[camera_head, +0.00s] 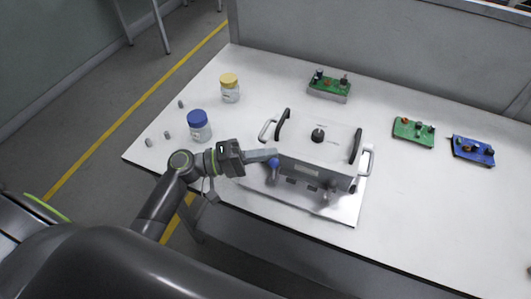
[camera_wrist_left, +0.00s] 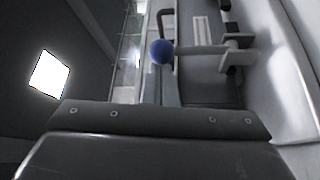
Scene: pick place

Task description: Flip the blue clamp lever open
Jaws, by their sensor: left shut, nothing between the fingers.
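The blue clamp lever's round knob (camera_head: 274,162) shows at the left front of a grey box fixture (camera_head: 325,143). In the left wrist view the blue knob (camera_wrist_left: 161,51) sits at the end of a grey rod that runs right to a clamp bracket (camera_wrist_left: 237,53). My left gripper (camera_head: 272,155) is shut and empty, with its fingertips right by the knob. I cannot tell whether they touch it. In the left wrist view my gripper's dark body (camera_wrist_left: 160,122) fills the lower part, below the knob. My right gripper is not in view.
The fixture stands on a shiny metal plate (camera_head: 345,211) on a white table (camera_head: 420,215). A blue-lidded jar (camera_head: 199,127) and a yellow-lidded jar (camera_head: 230,89) stand left. Green boards (camera_head: 413,132) and a blue board (camera_head: 473,151) lie back right.

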